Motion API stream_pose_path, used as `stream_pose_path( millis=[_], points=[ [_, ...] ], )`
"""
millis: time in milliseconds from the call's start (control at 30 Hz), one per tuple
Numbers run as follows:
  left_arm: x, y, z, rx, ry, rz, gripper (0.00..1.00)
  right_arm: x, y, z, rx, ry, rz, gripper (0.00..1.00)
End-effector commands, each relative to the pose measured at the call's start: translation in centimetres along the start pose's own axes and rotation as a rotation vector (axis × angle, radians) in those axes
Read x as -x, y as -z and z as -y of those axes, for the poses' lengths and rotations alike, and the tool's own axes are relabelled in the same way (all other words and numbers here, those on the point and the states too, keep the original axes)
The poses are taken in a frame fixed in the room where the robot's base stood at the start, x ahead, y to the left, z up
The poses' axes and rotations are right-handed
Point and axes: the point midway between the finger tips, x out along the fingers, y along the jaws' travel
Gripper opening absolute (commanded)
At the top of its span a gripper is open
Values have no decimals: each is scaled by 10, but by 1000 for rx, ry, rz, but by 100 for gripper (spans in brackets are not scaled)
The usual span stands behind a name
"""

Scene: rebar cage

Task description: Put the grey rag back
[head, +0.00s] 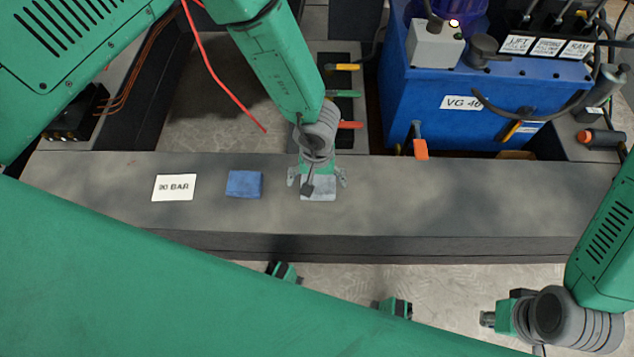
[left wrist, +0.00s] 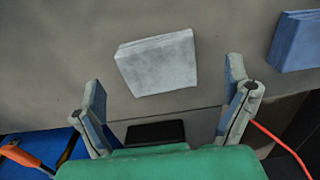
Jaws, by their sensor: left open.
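The grey rag (head: 318,192) is a folded, light grey square lying flat on the dark grey ledge, right of a blue rag (head: 244,184). My left gripper (head: 317,178) hangs over the grey rag from above and hides part of it. In the left wrist view the whole grey rag (left wrist: 157,64) shows ahead of my open, empty left gripper (left wrist: 165,80), with a finger to each side. No finger appears to touch it. My right gripper (head: 490,319) is at the lower right, away from the ledge; its jaw state is unclear.
A white "90 BAR" card (head: 174,187) lies at the left of the ledge (head: 460,195). A blue machine (head: 430,110) marked VG 46 stands behind. Several coloured-handled tools (head: 343,94) lie in a dark tray behind my left gripper. The ledge's right side is clear.

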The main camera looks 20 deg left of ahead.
Motion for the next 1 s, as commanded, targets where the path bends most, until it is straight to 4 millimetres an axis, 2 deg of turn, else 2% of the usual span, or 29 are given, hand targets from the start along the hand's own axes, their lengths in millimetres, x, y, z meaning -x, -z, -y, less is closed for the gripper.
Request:
stream_pose_path(
  millis=[33, 100, 233, 400, 767, 867, 1000],
  points=[
    [18, 0, 0, 2, -2, 0, 95, 11, 1, 0, 0, 0, 0, 0],
    [34, 1, 0, 3, -2, -1, 95, 18, 1, 0, 0, 0, 0, 0],
    [58, 1, 0, 2, -2, -1, 95, 28, 2, 0, 0, 0, 0, 0],
    [76, 0, 0, 1, -1, 1, 95, 35, 2, 0, 0, 0, 0, 0],
    [80, -1, 3, -2, 5, -1, 95, 36, 2, 0, 0, 0, 0, 0],
    [75, -6, 17, -22, 35, -14, 95, 36, 2, 0, 0, 0, 0, 0],
    [66, -20, 59, -82, 110, -56, 95, 36, 2, 0, 0, 0, 0, 0]
  ],
)
